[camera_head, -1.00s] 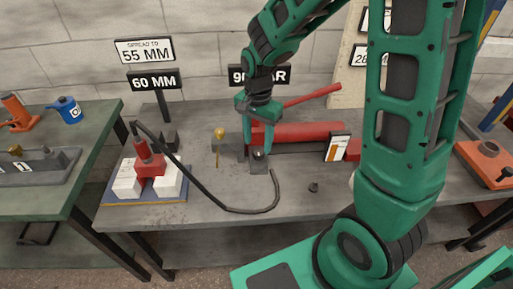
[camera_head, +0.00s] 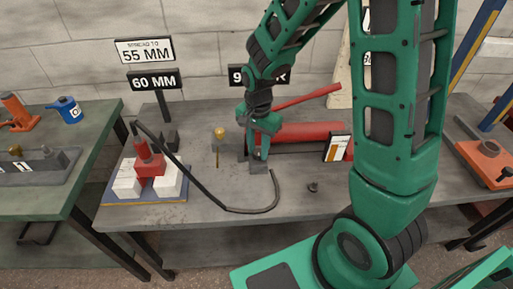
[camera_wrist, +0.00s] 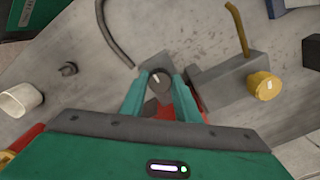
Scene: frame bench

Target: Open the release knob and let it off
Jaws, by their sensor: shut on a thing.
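The release knob (camera_wrist: 154,71) is a small dark round knob with a pale mark, on a grey block at the end of the red hand pump (camera_head: 303,132). My gripper (camera_wrist: 157,82) is shut on the knob, with one green finger on each side of it. In the head view, my gripper (camera_head: 258,156) points down at the near end of the pump and hides the knob. Part of the pump's red body also shows behind the fingers in the wrist view.
A yellow-topped fitting (camera_head: 219,134) stands left of my gripper. A black hose (camera_head: 230,207) curves across the bench in front. A red spreader (camera_head: 150,165) with white blocks stands at left. A small dark piece (camera_head: 313,187) lies right, with bare bench around it.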

